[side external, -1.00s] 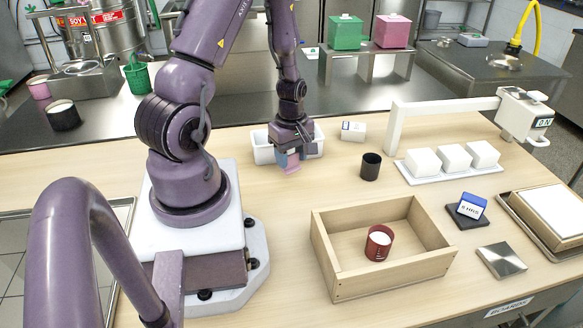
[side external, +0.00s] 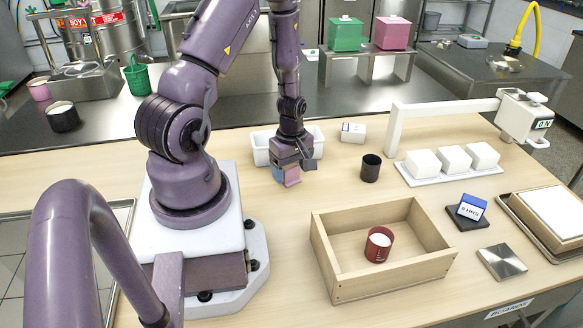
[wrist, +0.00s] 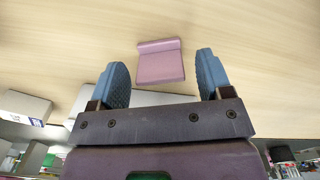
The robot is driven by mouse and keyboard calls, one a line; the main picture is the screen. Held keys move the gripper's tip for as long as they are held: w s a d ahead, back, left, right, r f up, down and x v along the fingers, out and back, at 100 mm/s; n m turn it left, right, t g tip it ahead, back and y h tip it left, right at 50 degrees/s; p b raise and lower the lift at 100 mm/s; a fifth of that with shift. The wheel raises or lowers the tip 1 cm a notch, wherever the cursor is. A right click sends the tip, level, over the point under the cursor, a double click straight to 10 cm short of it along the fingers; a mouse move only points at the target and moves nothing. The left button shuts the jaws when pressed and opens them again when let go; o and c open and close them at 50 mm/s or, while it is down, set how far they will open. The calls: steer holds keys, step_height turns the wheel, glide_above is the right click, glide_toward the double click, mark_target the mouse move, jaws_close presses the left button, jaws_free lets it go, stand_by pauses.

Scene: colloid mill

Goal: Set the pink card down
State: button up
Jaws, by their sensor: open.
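The pink card (wrist: 161,64) is a small pink piece with a raised lip along one edge. In the wrist view it lies just beyond my gripper (wrist: 162,72), between the lines of the two blue fingers, with a gap on both sides. The jaws are open. In the side external view my gripper (side external: 285,173) is low over the table in front of the white bin, and the pink card (side external: 292,177) shows at its fingertips. The card looks to be at table level, but its underside is hidden.
A white bin (side external: 262,147) stands right behind my gripper. A black cup (side external: 370,168) and a white box (side external: 353,131) are to the right. A wooden tray (side external: 335,262) holding a red cup (side external: 371,250) is nearer the camera. The table between is clear.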

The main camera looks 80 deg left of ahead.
mark_target(292, 168)
steer(key=shift+r, duration=0.1)
step_height(292, 168, up, 12)
steer(key=w+d+r+m+t, duration=0.3)
steer(key=w+d+r+m, duration=0.1)
steer(key=d+r+m, duration=0.7)
steer(key=s+d+r+m+t, duration=0.2)
steer(key=s+d+r+m, duration=0.3)
steer(key=d+r+m, duration=0.4)
steer(key=shift+d+r+m+t, duration=0.3)
steer(key=shift+d+r+m, duration=0.15)
steer(key=shift+m, duration=0.75)
